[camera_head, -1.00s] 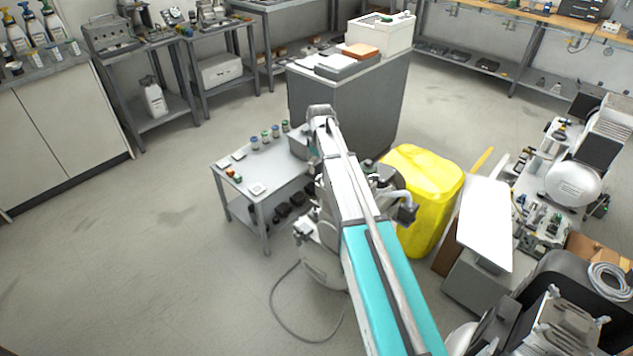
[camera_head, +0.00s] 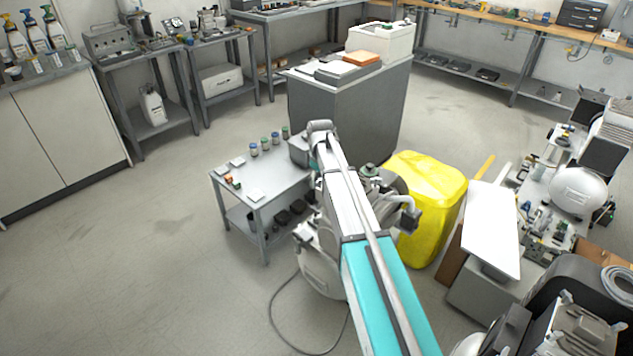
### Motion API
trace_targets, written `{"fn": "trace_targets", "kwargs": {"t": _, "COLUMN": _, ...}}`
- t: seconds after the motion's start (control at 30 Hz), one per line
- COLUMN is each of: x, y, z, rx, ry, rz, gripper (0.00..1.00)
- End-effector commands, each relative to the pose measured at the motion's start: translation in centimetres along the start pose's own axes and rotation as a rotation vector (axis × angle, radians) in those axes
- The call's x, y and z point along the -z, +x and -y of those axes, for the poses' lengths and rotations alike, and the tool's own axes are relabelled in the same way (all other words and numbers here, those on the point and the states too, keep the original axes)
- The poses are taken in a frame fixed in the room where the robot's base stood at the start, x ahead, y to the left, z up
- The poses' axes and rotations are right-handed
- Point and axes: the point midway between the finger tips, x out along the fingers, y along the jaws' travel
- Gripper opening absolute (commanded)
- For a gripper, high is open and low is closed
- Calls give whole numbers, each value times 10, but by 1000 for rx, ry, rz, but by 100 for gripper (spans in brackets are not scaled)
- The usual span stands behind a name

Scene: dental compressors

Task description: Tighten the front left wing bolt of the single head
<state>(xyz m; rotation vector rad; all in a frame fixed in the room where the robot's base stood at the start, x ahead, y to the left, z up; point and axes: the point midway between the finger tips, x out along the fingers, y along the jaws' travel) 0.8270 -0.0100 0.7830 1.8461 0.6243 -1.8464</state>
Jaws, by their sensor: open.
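A compressor with a pale tank (camera_head: 318,277) stands on the floor mid-picture, mostly hidden behind my arm. A dark pump head (camera_head: 370,180) with a grey hose shows just right of my arm; I cannot tell whether it is the single head. No wing bolt can be made out. My white and teal arm reaches up the picture over the compressor. Its far bend is beside the small grey cart.
The small grey cart (camera_head: 257,196) with jars and small parts stands left of the compressor. A yellow container (camera_head: 433,205) stands close on its right, a grey cabinet (camera_head: 345,115) behind. More equipment crowds the right. A cable lies on the floor; the left floor is open.

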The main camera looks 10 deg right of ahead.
Motion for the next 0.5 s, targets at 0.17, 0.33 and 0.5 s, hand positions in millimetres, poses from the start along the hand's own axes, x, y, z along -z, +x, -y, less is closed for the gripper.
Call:
{"fn": "trace_targets", "kwargs": {"t": 0.17, "x": 0, "y": 0, "z": 0, "rx": 0, "ry": 0, "rz": 0, "gripper": 90}}
{"fn": "trace_targets", "kwargs": {"t": 0.33, "x": 0, "y": 0, "z": 0, "rx": 0, "ry": 0, "rz": 0, "gripper": 58}}
{"fn": "trace_targets", "kwargs": {"t": 0.5, "x": 0, "y": 0, "z": 0, "rx": 0, "ry": 0, "rz": 0, "gripper": 26}}
